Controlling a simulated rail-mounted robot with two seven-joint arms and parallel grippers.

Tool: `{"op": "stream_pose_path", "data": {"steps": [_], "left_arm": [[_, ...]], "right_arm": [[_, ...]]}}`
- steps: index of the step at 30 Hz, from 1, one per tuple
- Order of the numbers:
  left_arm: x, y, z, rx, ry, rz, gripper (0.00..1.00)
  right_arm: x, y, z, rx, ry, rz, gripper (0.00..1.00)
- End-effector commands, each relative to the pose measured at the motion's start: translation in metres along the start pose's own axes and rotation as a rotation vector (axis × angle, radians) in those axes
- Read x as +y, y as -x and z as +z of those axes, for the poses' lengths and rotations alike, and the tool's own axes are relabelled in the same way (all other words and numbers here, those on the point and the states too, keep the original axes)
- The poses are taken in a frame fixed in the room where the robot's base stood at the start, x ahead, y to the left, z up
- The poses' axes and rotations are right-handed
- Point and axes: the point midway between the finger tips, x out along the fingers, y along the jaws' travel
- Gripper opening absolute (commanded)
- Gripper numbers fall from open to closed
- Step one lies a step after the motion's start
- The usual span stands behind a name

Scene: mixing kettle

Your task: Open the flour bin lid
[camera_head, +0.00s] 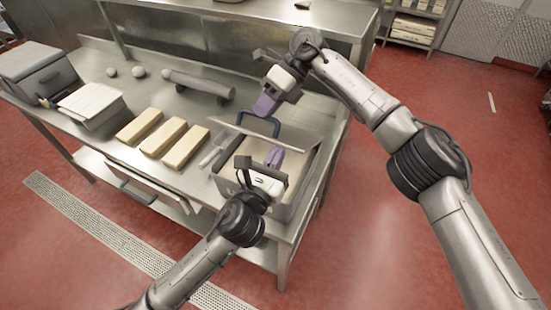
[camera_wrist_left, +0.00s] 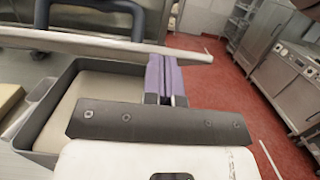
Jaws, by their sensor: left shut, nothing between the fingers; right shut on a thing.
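The flour bin (camera_head: 293,204) is a grey rectangular container at the right end of the steel table. Its lid (camera_head: 290,136) is raised at a tilt, and pale flour shows inside in the left wrist view, where the bin wall (camera_wrist_left: 48,112) is visible. The lid's dark handle (camera_head: 272,126) is a loop on its upper side. My right gripper (camera_head: 264,108) is shut on the handle. My left gripper (camera_head: 276,157) is shut and empty, over the bin opening just below the lid. Its purple fingers (camera_wrist_left: 166,78) are close to the lid's edge (camera_wrist_left: 100,45); contact is unclear.
Several yellow blocks (camera_head: 163,137) lie left of the bin, with a scoop-like utensil (camera_head: 213,150) between. Red floor is free to the right.

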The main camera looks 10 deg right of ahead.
Motion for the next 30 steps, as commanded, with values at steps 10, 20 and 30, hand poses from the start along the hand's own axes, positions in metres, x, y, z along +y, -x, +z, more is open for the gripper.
{"op": "stream_pose_path", "data": {"steps": [10,20,30], "left_arm": [[0.002,-0.008,0.011,-0.007,-0.003,0.004,0.0],[0.001,-0.007,0.009,-0.005,-0.002,0.003,0.0],[0.001,-0.007,0.009,-0.002,-0.002,0.002,0.0]], "right_arm": [[-0.008,-0.005,-0.004,0.01,-0.01,-0.01,0.0],[-0.004,-0.004,-0.002,0.008,-0.006,-0.007,0.39],[-0.002,0.008,-0.001,0.002,-0.004,-0.006,0.39]]}}
